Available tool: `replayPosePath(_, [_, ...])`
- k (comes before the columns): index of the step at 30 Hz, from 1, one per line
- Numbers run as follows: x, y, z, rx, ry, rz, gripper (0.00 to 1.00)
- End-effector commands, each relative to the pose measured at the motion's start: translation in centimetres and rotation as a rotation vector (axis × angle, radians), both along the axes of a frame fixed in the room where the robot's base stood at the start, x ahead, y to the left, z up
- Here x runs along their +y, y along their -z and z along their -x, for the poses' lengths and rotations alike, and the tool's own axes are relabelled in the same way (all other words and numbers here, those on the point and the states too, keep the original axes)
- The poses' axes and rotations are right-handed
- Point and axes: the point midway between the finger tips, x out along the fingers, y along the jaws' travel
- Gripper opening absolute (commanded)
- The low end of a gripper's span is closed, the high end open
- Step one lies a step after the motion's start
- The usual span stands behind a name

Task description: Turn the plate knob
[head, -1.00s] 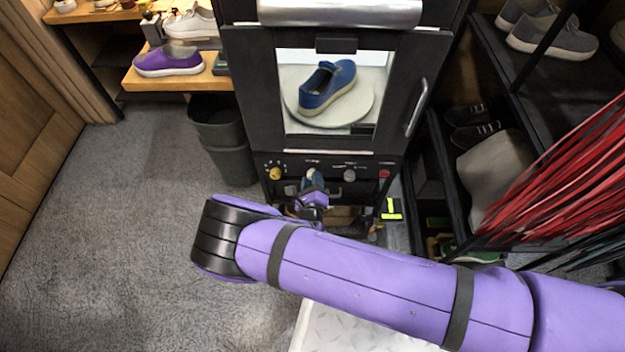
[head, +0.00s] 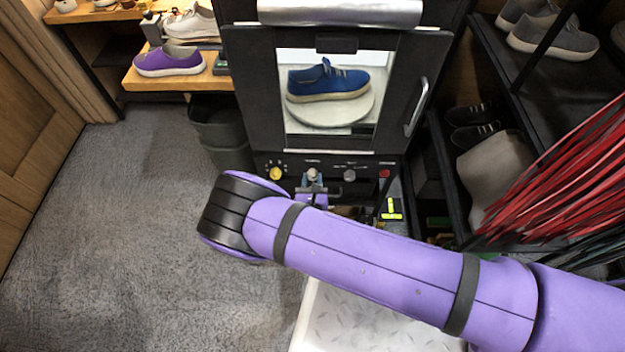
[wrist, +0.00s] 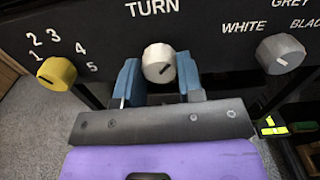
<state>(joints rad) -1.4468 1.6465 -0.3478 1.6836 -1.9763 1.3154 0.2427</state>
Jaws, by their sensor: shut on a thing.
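The plate knob (wrist: 158,57), white with a dark line, sits under the word TURN on the black panel. In the wrist view the blue fingers of my gripper (wrist: 158,72) stand on both sides of it, shut on it. In the head view my gripper (head: 312,181) is at the panel's middle, partly hidden by my purple arm. Above, behind the cabinet's window, a blue sneaker (head: 328,82) stands side-on on the round white plate (head: 333,114), its toe to the right.
A yellow numbered knob (wrist: 56,74) is left of my gripper, and a grey knob (wrist: 279,54) marked WHITE, BLACK and GREY is right. A red button (head: 384,174) is at the panel's right. A dark bin (head: 222,135) stands left of the cabinet; shoe racks stand right.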

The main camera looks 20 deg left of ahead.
Motion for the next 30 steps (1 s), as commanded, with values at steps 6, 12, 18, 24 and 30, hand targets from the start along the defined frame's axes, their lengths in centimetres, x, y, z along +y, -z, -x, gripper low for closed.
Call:
replayPosePath(6, [0.01, 0.02, 0.05, 0.031, 0.0, -0.128, 0.11])
replayPosePath(12, [0.01, 0.05, 0.11, 0.049, 0.0, -0.198, 0.11])
replayPosePath(18, [0.01, 0.08, 0.12, 0.057, 0.0, -0.228, 0.11])
replayPosePath(24, [0.0, 0.09, 0.13, 0.058, 0.0, -0.233, 0.11])
replayPosePath(30, [0.0, 0.1, 0.14, 0.058, 0.0, -0.232, 0.11])
